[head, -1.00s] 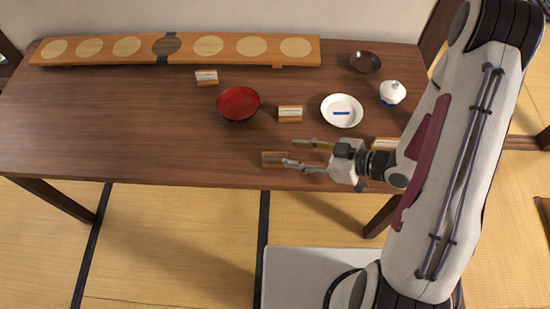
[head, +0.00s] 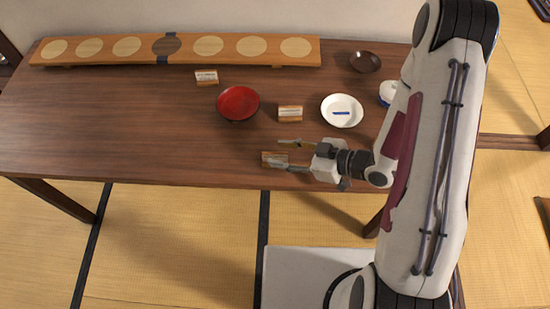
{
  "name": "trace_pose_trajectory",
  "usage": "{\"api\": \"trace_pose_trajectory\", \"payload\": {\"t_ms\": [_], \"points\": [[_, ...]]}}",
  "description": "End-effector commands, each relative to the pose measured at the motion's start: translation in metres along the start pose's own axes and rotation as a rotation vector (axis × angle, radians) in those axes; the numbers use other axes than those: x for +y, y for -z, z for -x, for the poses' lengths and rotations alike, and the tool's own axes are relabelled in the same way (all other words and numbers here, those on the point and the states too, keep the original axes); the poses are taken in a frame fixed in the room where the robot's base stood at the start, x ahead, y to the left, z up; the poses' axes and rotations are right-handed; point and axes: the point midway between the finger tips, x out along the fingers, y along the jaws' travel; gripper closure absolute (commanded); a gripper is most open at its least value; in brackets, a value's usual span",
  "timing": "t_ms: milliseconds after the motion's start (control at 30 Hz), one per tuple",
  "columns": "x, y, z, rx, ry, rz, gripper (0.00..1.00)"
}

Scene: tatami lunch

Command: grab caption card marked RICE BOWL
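Small caption cards on wooden holders stand on the table. One (head: 206,77) is near the long board, one (head: 290,113) is between the red bowl and white dish, and one (head: 271,160) is near the table's front edge. Their writing is too small to read, so I cannot tell which is marked RICE BOWL. My gripper (head: 285,155) is open, its two fingers pointing left at the front-edge card. The lower finger overlaps that card's right end in the picture; I cannot tell whether they touch.
A long board (head: 85,60) with several round inlays lies at the back. A red bowl (head: 238,102), a white dish (head: 342,119) with a blue mark, a dark bowl (head: 365,62) and a white lidded cup (head: 387,91), partly behind my arm, stand here. The table's left side is clear.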

Motion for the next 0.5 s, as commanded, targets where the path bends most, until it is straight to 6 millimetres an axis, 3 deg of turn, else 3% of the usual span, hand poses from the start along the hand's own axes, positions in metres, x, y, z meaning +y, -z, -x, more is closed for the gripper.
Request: {"api": "trace_pose_trajectory", "payload": {"t_ms": [500], "points": [[0.0001, 0.0002, -0.0084, 0.000, -0.001, 0.000, 0.63]]}}
